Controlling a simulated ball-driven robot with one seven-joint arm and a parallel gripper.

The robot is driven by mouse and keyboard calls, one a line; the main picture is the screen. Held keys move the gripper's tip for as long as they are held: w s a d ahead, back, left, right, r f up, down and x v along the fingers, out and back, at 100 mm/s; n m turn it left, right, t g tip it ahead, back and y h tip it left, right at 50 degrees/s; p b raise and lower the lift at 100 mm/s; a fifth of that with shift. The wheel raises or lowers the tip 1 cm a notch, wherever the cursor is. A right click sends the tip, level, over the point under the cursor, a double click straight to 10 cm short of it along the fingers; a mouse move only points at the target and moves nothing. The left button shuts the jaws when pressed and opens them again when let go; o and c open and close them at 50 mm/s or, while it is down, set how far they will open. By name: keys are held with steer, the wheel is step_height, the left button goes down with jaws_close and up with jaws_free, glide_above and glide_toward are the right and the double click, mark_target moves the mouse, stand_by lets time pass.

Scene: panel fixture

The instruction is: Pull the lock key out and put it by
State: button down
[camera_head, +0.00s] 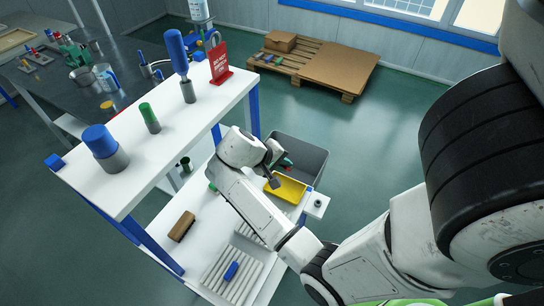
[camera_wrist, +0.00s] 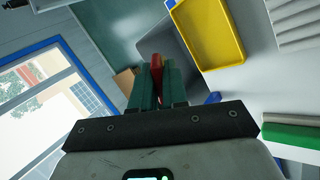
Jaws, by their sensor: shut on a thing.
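My gripper (camera_head: 284,165) is shut on a small red piece, which I take to be the lock key (camera_wrist: 157,67). The green fingers (camera_wrist: 157,85) stand on both sides of it in the wrist view, and only part of it shows between them. In the head view the gripper is over the fixture's far end, close to the yellow tray (camera_head: 292,195) and the grey bin (camera_head: 312,158). The yellow tray looks empty in the wrist view (camera_wrist: 238,50). A white tab with a dark round fitting (camera_head: 318,203) sticks out beside the tray.
The white upper shelf (camera_head: 125,185) holds blue and green knobs and a red tag stand (camera_head: 220,66). A brown brush-like block (camera_head: 182,225) and a blue piece (camera_head: 231,271) on a ribbed grey rack lie lower down. A pallet (camera_head: 310,70) stands on open floor behind.

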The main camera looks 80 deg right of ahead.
steer(key=shift+a+f+y, duration=0.1)
steer(key=shift+f+y, duration=0.05)
steer(key=shift+y, duration=0.15)
step_height(320, 180, down, 7)
steer(key=b, duration=0.7)
steer(key=shift+r, duration=0.2)
steer(key=c, duration=1.1)
jaws_free()
steer(key=v, duration=0.7)
steer(key=shift+a+r, duration=0.15)
